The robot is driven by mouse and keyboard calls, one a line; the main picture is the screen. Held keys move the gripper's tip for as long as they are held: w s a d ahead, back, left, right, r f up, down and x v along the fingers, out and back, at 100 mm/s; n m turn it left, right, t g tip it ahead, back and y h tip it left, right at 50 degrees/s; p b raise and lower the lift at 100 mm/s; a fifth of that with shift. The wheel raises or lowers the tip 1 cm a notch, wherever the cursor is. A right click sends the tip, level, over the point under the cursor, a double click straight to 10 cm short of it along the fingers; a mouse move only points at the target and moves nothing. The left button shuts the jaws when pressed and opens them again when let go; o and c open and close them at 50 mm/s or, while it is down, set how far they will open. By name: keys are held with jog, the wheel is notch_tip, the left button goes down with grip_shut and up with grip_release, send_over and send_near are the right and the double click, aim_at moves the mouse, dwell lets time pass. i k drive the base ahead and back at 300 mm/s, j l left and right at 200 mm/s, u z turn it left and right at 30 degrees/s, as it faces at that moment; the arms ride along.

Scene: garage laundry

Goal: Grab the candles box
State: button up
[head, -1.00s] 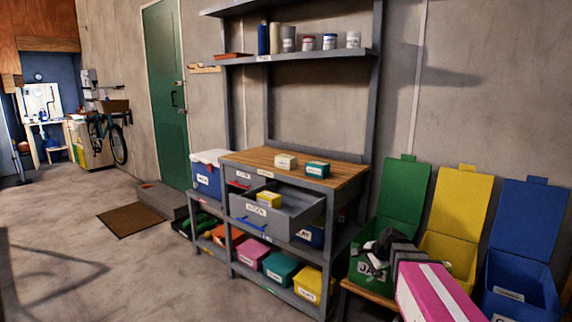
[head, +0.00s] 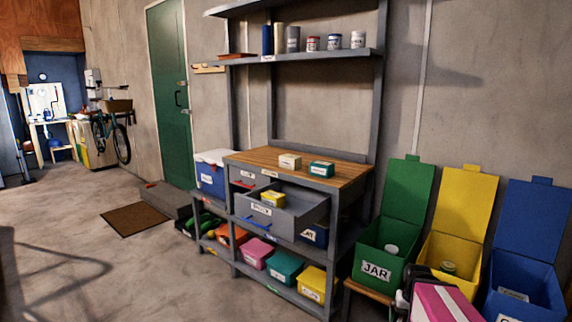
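Small labelled boxes are in view, but their labels are too small to read, so I cannot tell which is the candles box. A cream box (head: 290,161) and a teal box (head: 321,169) sit on the wooden top of the workbench (head: 262,158). A yellow box (head: 272,199) sits inside the pulled-out grey drawer (head: 265,217). Dark parts at the end of my arm (head: 418,281) show low at the right, in front of the bins and well away from these boxes. My gripper's fingers cannot be made out.
Open green (head: 378,268), yellow (head: 431,256) and blue (head: 520,293) lidded bins stand right of the bench. Coloured boxes, including a pink one (head: 256,253), fill the lower shelf. A cooler (head: 210,178) stands left of the bench. The floor in front is clear.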

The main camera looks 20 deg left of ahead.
aim_at(287, 161)
jog(key=k+j+u, duration=0.2)
jog(key=j, duration=0.45)
jog(key=j+u, duration=0.15)
jog(key=j, duration=0.55)
